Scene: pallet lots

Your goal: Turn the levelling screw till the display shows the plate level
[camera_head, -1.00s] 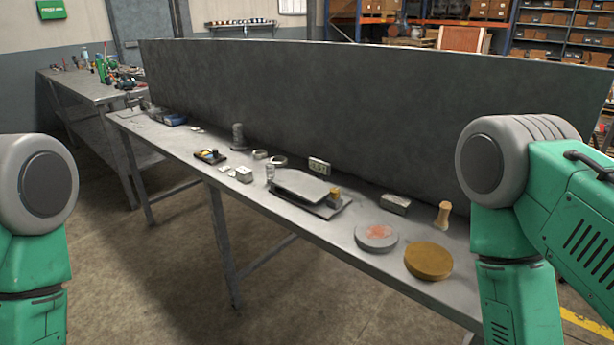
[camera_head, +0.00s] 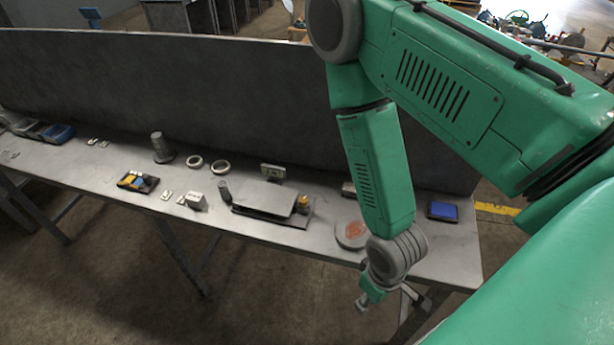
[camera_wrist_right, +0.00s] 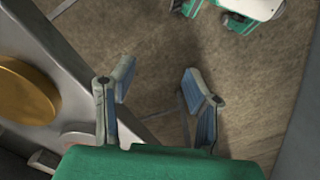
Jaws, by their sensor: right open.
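The tilting plate (camera_head: 262,196) is a grey slab on a dark base on the bench, and it looks tilted. A brass-coloured knob (camera_head: 303,204), which looks like the levelling screw, stands at its right end. A small display (camera_head: 272,172) stands behind the plate; its reading is too small to make out. My right gripper (camera_head: 365,298) hangs past the bench's front edge, right of the plate and apart from it. In the right wrist view its two fingers (camera_wrist_right: 157,75) are spread with nothing between them. My left gripper is out of view.
A grey disc with a red patch (camera_head: 350,236) lies right of the plate, partly behind my right arm. A brass disc (camera_wrist_right: 25,92) shows in the wrist view. A blue-topped item (camera_head: 443,211) lies farther right. A dark panel (camera_head: 220,95) runs along the bench's back.

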